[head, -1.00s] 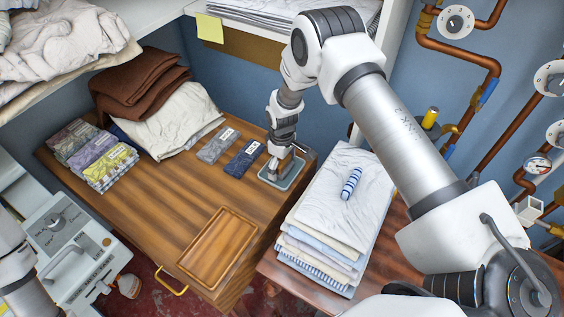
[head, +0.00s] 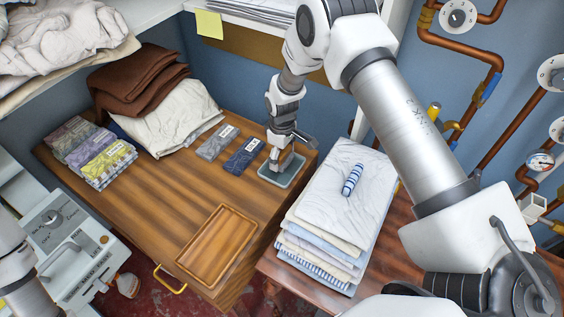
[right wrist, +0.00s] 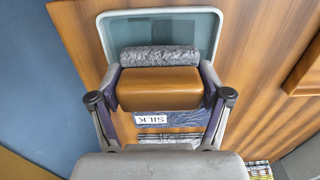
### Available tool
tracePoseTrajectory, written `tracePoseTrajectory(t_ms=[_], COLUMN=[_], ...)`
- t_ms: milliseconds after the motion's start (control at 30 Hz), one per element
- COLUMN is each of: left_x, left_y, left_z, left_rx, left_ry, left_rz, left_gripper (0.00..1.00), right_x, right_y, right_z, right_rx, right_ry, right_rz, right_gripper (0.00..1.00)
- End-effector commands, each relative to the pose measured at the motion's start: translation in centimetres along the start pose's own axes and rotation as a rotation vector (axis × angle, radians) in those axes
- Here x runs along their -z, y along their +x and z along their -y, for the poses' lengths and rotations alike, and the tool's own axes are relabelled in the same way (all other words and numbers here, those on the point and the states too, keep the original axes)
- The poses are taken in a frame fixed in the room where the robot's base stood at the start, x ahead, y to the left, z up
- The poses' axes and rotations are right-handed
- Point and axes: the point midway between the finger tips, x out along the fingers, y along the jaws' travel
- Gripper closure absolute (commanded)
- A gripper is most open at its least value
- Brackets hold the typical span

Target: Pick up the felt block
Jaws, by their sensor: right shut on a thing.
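The felt block (right wrist: 160,88) has a tan wood-like body with a grey, fuzzy felt part along one side in the right wrist view. My right gripper (right wrist: 159,92) is shut on it, with one finger at each end. In that view the block is in front of a shallow teal tray with a pale rim (right wrist: 210,20). In the head view my right gripper (head: 286,160) is at the tray (head: 270,177) near the wooden top's right corner. The block is mostly hidden there, and I cannot tell whether it touches the tray. My left gripper is out of view.
A navy cloth sample (head: 244,156) and a grey one (head: 216,143) lie left of the tray. Folded linens (head: 335,210) with a striped roll (head: 352,181) stand at right. An empty wooden tray (head: 217,246) lies in front. A wall (head: 240,77) is close behind.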

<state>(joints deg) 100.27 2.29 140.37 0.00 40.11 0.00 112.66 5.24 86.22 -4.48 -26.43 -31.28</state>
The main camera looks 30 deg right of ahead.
Motion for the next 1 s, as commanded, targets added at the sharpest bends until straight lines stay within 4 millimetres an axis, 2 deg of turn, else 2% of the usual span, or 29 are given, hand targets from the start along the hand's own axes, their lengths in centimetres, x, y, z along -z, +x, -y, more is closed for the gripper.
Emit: tracePoseTrajectory(t_ms=[33,167,500,600,800,1000], left_x=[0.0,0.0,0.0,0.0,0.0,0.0], left_y=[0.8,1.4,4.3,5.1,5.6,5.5], left_z=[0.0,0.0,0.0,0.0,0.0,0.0], left_rx=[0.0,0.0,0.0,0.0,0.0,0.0], left_ry=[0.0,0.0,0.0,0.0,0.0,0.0], left_rz=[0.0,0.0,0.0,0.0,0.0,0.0], left_gripper=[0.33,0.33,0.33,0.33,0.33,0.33], right_x=[0.1,-1.3,-5.5,-6.2,-6.9,-6.9], right_y=[-0.6,-0.6,-1.4,-1.6,-2.0,-2.2], right_z=[-0.1,2.6,11.4,12.9,14.3,14.5], right_rx=[-0.002,0.0,-0.002,-0.003,-0.002,-0.001], right_ry=[0.0,-0.002,-0.003,-0.003,-0.002,-0.001], right_rz=[-0.003,0.003,0.002,0.002,0.001,0.0], right_gripper=[0.58,0.58,0.58,0.58,0.58,0.58])
